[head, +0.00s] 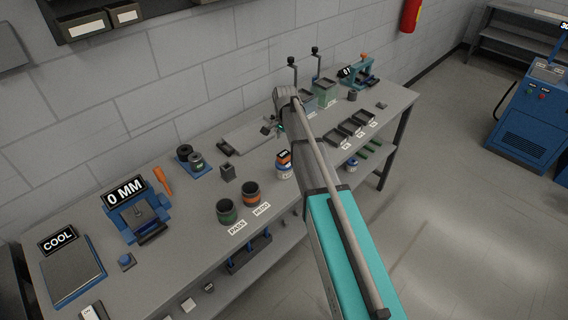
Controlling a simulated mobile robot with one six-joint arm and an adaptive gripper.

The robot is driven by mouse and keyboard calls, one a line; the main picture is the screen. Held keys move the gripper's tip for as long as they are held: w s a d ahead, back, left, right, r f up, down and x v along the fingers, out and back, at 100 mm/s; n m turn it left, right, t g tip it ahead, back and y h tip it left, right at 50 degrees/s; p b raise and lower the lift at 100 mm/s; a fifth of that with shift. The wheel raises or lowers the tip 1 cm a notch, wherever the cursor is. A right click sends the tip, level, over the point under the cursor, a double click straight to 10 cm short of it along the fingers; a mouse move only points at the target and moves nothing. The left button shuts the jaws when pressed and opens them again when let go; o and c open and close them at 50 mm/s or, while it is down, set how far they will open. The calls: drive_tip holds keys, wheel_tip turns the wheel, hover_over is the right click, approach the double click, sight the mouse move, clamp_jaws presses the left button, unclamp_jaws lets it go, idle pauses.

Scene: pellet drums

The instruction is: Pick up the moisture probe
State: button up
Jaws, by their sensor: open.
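I cannot tell for sure which item is the moisture probe. Two thin upright rods with black tops, a left rod (292,68) and a right rod (316,62), stand near green boxes (326,92) at the back of the bench. My gripper (270,128) is small in the head view, over the middle of the bench near a grey plate (244,134). It is open, and nothing shows between its fingers. My arm crosses the bench from the lower right and hides part of the bench around the gripper.
The bench (192,236) carries a green-banded cup (227,212), an orange-banded cup (252,193), a blue gauge reading 0 MM (138,212), a COOL plate (72,272) and black trays (350,128). A blue cabinet (532,120) stands at right. The floor between is clear.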

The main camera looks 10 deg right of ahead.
sight(284, 155)
drive_tip(key=shift+f+b, duration=1.15)
drive_tip(key=shift+f, duration=0.3)
drive_tip(key=shift+w+a+f+b, duration=0.1)
drive_tip(key=shift+w+f+b, duration=0.05)
drive_tip(key=shift+f+b, duration=1.15)
drive_tip(key=shift+w+a+f+b, duration=0.1)
drive_tip(key=shift+f+b, duration=1.2)
drive_tip(key=shift+c, duration=0.2)
clamp_jaws()
drive_tip(key=shift+r, duration=0.15)
wheel_tip(284, 155, up, 10)
drive_tip(key=p, duration=1)
drive_tip(key=shift+f, duration=0.25)
